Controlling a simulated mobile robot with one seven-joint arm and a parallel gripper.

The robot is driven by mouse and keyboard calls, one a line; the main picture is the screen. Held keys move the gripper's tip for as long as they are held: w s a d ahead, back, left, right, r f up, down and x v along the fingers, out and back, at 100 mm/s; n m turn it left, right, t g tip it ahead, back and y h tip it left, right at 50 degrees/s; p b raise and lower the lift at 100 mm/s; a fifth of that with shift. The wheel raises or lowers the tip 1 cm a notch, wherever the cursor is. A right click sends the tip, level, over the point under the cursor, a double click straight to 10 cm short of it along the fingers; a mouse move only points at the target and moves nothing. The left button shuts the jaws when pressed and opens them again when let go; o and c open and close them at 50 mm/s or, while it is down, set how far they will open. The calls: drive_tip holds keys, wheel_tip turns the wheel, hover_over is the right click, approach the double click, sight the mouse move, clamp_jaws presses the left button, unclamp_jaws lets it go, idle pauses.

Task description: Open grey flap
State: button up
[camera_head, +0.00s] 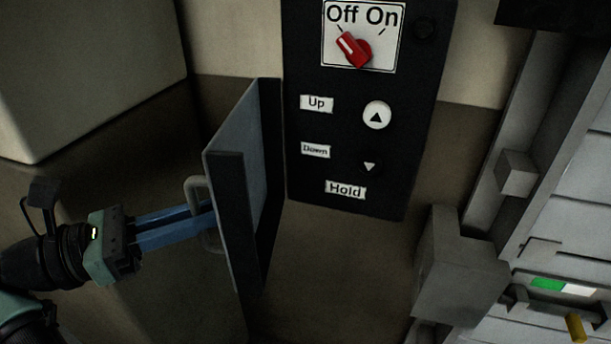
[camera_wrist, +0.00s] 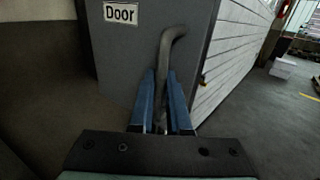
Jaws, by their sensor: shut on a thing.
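The grey flap (camera_head: 233,180) stands swung out to the left of a dark control panel (camera_head: 360,180) in the head view, so the panel face is exposed. Its bent grey handle (camera_head: 197,190) is on the flap's outer left side. In the wrist view the flap (camera_wrist: 118,50) carries a "Door" label, and the handle (camera_wrist: 165,65) runs down between my fingers. My gripper (camera_head: 208,217) has its blue fingers shut on the handle. In the wrist view my gripper (camera_wrist: 163,105) has one finger on each side of the handle. The handle's lower end is hidden.
A pale box-like block (camera_head: 85,75) is at upper left. Grey metal framing and a shutter (camera_head: 575,215) stand at right. Open floor (camera_wrist: 285,115) shows at right.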

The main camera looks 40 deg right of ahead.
drive_tip(key=shift+f, duration=0.1)
drive_tip(key=shift+s+d, duration=0.1)
drive_tip(key=shift+s, duration=0.1)
drive_tip(key=w+b, duration=0.1)
drive_tip(key=b, duration=0.1)
drive_tip(key=w+a+m+g+b, duration=0.1)
drive_tip(key=b, duration=0.2)
drive_tip(key=w+g+b, duration=0.1)
drive_tip(key=b, duration=0.2)
drive_tip(key=shift+w+a, duration=0.3)
drive_tip(key=o, duration=1.6)
drive_tip(key=shift+c, duration=0.2)
drive_tip(key=shift+a, duration=0.1)
